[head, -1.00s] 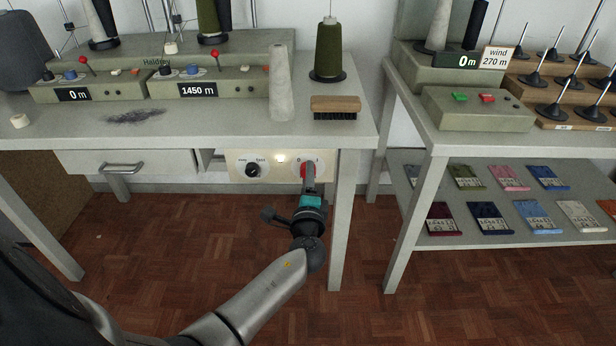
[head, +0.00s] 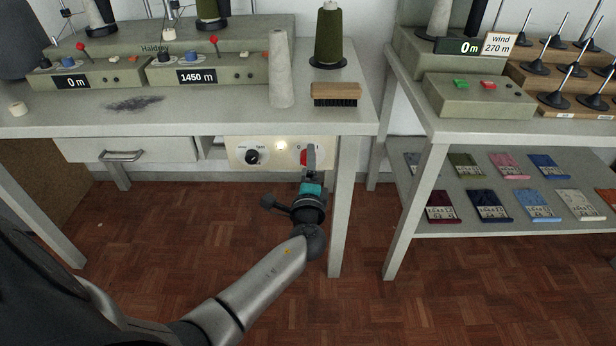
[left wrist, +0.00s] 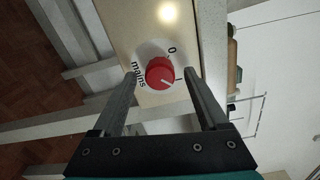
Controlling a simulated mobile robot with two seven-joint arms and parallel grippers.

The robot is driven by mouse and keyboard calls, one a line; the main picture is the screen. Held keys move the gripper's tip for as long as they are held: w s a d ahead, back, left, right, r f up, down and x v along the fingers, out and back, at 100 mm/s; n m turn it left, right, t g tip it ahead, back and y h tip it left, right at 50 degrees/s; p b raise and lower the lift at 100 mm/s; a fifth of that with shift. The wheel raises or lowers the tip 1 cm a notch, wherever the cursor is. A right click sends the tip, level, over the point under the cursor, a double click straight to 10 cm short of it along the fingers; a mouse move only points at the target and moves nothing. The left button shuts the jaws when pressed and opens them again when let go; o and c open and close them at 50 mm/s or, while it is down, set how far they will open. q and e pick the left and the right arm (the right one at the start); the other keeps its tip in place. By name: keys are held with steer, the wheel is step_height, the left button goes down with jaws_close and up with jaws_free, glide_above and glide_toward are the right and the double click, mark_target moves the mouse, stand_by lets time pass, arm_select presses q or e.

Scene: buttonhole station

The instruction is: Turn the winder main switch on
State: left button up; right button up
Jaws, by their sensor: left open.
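The winder main switch is a round red knob (left wrist: 160,73) marked "mains", with labels 0 and I beside it. Its white pointer line slants toward the I side in the left wrist view. In the head view the knob (head: 303,158) is partly hidden by my left gripper (head: 311,150), at the right end of the cream panel (head: 269,165) under the table. My left gripper (left wrist: 160,72) is open, its fingertips on either side of the knob, with gaps showing. My right gripper is not in view.
A pale lamp (left wrist: 167,12) on the panel looks lit. A black dial (head: 252,157) is left of it. The table leg (head: 341,210) stands close to the right of my gripper. A drawer (head: 130,156) is to the left. The floor (head: 190,240) below is clear.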

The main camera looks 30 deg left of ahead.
arm_select(q)
steer(key=p+v, duration=0.3)
steer(key=v, duration=1.2)
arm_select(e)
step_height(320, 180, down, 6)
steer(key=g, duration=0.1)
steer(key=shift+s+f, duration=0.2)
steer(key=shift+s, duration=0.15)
arm_select(q)
steer(key=shift+f, duration=0.15)
